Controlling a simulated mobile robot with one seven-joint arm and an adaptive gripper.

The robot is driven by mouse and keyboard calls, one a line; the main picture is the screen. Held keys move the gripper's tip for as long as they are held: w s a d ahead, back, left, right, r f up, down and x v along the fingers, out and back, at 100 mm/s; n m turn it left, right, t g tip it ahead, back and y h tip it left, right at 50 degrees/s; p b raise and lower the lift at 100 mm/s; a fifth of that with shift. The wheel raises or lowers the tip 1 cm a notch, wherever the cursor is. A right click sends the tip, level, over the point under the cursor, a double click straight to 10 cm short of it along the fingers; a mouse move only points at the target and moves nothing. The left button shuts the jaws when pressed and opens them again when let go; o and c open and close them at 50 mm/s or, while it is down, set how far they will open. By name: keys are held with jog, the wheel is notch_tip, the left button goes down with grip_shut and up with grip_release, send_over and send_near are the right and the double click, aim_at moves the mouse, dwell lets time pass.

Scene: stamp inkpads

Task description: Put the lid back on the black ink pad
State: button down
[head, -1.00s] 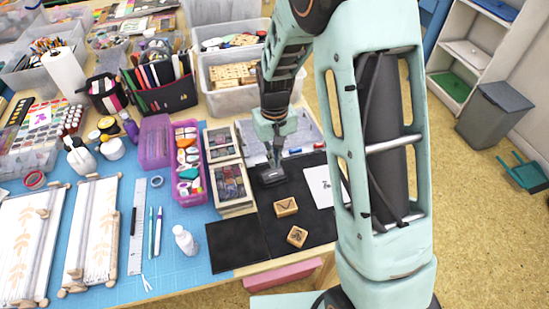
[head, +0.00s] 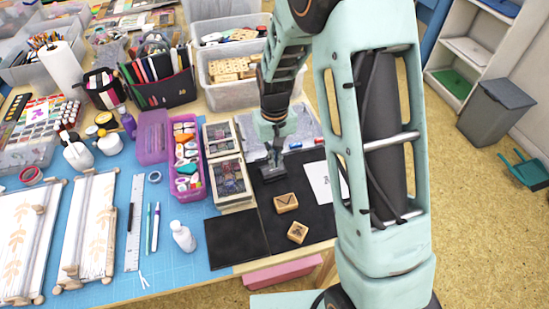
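A small dark block (head: 275,176), which looks like the black ink pad or its lid, is on the black mat (head: 262,199) right below my gripper. I cannot make out the pad and the lid as separate pieces at this size. My gripper (head: 274,160) points down with its fingertips at the top of this dark block, touching it or very close. The fingers are too small and dark to show whether they are open or shut on it.
Two wooden stamps (head: 286,203) (head: 297,232) lie on the mat in front. A white paper (head: 322,183) is at right, partly behind my arm. Boxes of ink pads (head: 230,182) stand close on the left. A clear bin (head: 233,92) stands behind.

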aim_at(274, 173)
jog(key=shift+f+b, duration=1.3)
jog(key=shift+f, duration=0.55)
jog(key=shift+r, duration=0.1)
jog(key=shift+r+p, duration=2.4)
jog(key=shift+r, duration=1.05)
